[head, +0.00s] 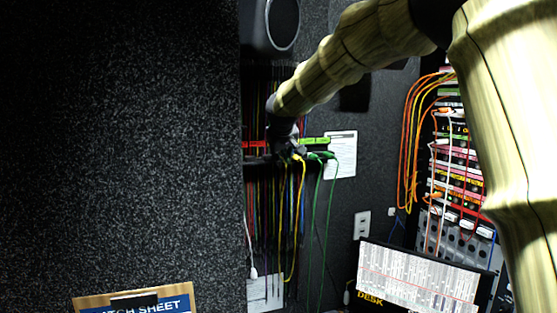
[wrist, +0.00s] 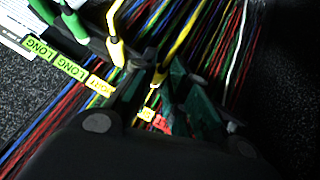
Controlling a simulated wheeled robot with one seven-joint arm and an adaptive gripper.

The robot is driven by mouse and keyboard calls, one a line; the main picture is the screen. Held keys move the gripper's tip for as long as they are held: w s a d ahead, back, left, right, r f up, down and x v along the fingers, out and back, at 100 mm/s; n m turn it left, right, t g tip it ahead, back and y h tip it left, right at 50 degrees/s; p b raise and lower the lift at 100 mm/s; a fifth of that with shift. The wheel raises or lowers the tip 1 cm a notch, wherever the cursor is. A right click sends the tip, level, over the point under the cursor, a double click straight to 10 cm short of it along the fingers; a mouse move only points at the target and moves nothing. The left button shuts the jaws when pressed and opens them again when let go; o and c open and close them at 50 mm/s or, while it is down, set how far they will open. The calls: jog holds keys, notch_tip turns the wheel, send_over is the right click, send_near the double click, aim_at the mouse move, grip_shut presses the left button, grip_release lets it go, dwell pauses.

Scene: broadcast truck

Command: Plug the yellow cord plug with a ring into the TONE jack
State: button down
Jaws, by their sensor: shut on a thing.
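In the wrist view my gripper (wrist: 158,84) is shut on a yellow cord plug (wrist: 154,90), with its yellow cord running up and away between the fingers. A ring on it cannot be made out. A second yellow plug (wrist: 116,50) sits at the dark rail beside the left finger, above a yellow tag. In the head view my gripper (head: 286,150) is at the dark rail, and a yellow cord (head: 302,185) hangs below it. The gripper hides part of the rail. I cannot make out the TONE jack or its label.
Two green plugs (wrist: 73,22) stand at the rail beside green LONG tags (wrist: 70,66). Many coloured cords hang behind the rail. A white sheet (head: 341,155) is on the wall to the right. A rack with orange cords (head: 410,140) stands farther right.

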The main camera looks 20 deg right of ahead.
jog(key=shift+r, duration=0.25)
jog(key=shift+r+p, duration=0.95)
jog(key=shift+r, duration=0.1)
jog(key=shift+s, duration=0.2)
jog(key=s+b, duration=0.1)
jog(key=s, duration=0.1)
jog(key=shift+s+d, duration=0.1)
jog(key=shift+s, duration=0.25)
dwell(0.4)
